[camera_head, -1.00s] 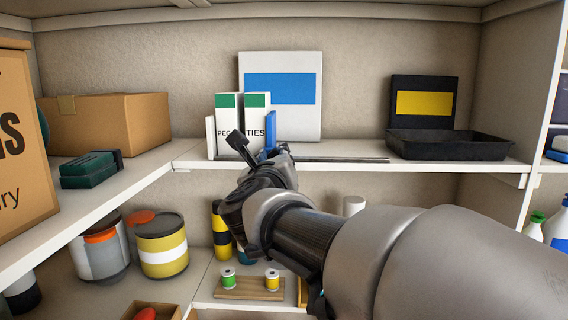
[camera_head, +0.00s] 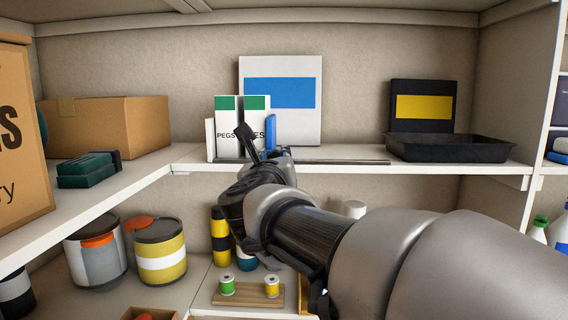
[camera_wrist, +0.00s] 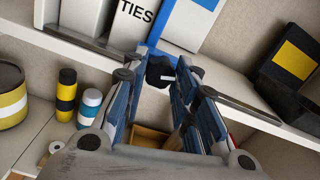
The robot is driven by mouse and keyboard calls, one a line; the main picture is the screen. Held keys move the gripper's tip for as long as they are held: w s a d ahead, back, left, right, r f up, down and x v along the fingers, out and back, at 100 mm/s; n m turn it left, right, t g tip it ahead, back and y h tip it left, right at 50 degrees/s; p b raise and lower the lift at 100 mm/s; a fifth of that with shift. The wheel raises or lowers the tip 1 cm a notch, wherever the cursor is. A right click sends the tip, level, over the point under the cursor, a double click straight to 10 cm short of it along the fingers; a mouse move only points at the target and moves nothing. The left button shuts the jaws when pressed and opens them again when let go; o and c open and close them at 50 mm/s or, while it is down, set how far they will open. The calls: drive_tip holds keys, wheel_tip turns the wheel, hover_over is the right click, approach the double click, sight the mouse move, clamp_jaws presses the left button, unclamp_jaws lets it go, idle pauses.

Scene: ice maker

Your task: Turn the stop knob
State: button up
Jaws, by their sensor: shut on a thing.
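In the wrist view a small black knob (camera_wrist: 160,71) with a pale mark sits at the shelf edge, below a blue upright plate (camera_wrist: 192,22). I take it for the stop knob. My gripper (camera_wrist: 161,76) has its two blue-lined fingers on either side of the knob and is shut on it. In the head view the blue plate (camera_head: 270,132) stands at the right end of two white boxes with green tops (camera_head: 228,104). There my wrist and gripper cover the knob, so I cannot see it.
A thin dark rail (camera_head: 345,162) runs along the shelf's front edge. A black tray (camera_head: 448,147) stands to the right, a cardboard box (camera_head: 120,122) to the left. On the lower shelf are cans (camera_head: 160,250) and a wooden spool board (camera_head: 245,299).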

drive_tip(key=shift+f+m+b, duration=0.1)
drive_tip(key=shift+m+b, duration=1.3)
drive_tip(key=shift+m, duration=0.1)
drive_tip(key=shift+m+b, duration=0.75)
drive_tip(key=shift+m, duration=0.75)
drive_tip(key=shift+m, duration=1.7)
drive_tip(key=shift+m, duration=1.7)
